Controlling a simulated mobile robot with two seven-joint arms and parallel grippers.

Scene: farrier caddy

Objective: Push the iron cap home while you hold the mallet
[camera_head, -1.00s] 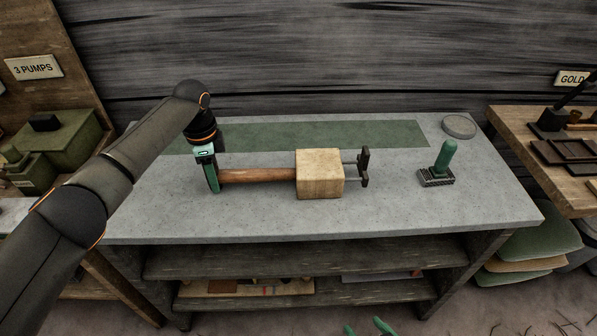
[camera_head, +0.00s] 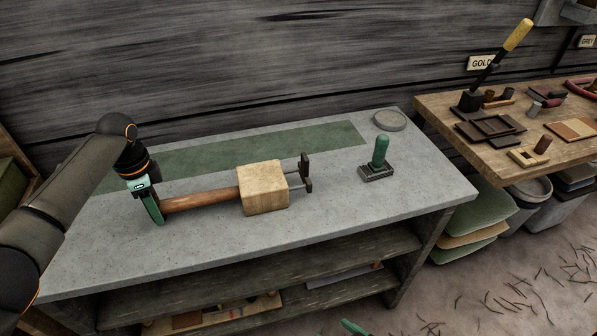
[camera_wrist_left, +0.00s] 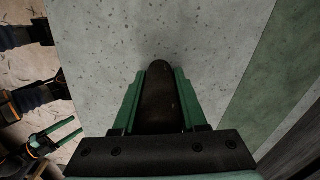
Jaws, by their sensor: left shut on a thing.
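The mallet lies over the grey bench, its wooden handle (camera_head: 200,200) running right to a pale block head (camera_head: 264,188). The dark iron cap (camera_head: 305,172) stands at the head's right side. Thin rods bridge a visible gap between cap and head. My left gripper (camera_head: 152,205) is shut on the handle's left end. In the left wrist view the handle end (camera_wrist_left: 159,100) shows dark between the green fingers. My right gripper (camera_wrist_left: 80,127) shows small in the left wrist view, fingers apart and empty. Only a green fingertip of it shows at the head view's bottom edge.
A green-handled tool with a dark bristly base (camera_head: 377,165) stands right of the cap. A round grey disc (camera_head: 390,120) lies at the bench's back right corner. A green strip (camera_head: 240,150) runs along the back. The bench front (camera_head: 370,215) is clear.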

